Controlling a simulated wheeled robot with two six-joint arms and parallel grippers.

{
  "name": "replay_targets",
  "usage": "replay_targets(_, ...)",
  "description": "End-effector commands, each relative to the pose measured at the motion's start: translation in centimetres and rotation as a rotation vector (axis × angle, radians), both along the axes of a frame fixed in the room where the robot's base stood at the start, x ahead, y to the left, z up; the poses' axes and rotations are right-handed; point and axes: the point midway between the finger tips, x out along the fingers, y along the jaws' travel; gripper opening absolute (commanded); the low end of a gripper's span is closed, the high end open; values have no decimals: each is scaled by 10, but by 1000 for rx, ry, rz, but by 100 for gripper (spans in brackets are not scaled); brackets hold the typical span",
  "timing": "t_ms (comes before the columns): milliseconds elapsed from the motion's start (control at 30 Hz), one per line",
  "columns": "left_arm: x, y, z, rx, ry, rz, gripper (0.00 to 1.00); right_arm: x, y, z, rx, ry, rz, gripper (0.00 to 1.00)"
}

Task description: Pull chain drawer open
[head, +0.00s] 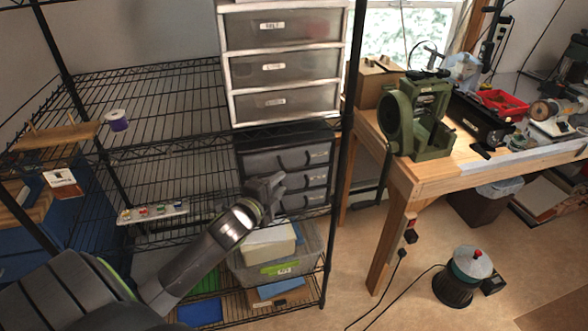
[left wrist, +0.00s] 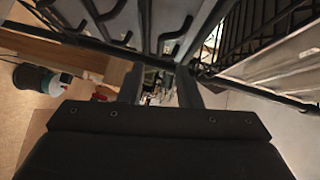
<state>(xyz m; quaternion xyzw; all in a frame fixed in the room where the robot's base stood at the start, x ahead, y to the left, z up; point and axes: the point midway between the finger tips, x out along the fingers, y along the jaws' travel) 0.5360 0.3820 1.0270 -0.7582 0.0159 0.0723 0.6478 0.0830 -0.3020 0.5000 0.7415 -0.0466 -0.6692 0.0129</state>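A white-framed drawer unit (head: 228,70) stands on the upper shelf, with three stacked grey drawers. Each has a small label, too small to read surely, so I cannot tell which is the chain drawer. Below it is a black drawer unit (head: 285,138) with three grey drawers and dark handles; all drawers look closed. My left gripper (head: 272,187) is in front of the black unit's lower left part and hides some of it. In the left wrist view the fingers (left wrist: 160,90) stand apart with nothing between them. Dark hooked handles (left wrist: 175,40) show beyond them. My right gripper is not in view.
The black wire rack's front post (head: 341,130) stands right of the drawers. A clear bin (head: 275,268) sits below them. A wooden workbench (head: 440,175) with a green machine (head: 425,115) is at right. Open floor lies before the rack.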

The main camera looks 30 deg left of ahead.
Motion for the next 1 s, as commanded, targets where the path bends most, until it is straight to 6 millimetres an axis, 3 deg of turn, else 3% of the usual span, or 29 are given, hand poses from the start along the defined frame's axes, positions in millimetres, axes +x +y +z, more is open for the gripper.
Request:
replay_targets(300,52,4,-5,-1,1,1,31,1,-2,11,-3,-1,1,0)
replay_targets(500,72,5,-9,-1,1,0,31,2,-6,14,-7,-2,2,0)
replay_targets(967,79,6,-11,0,1,0,31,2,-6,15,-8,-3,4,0)
replay_targets(1000,79,6,-11,0,1,0,26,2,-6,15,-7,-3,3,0)
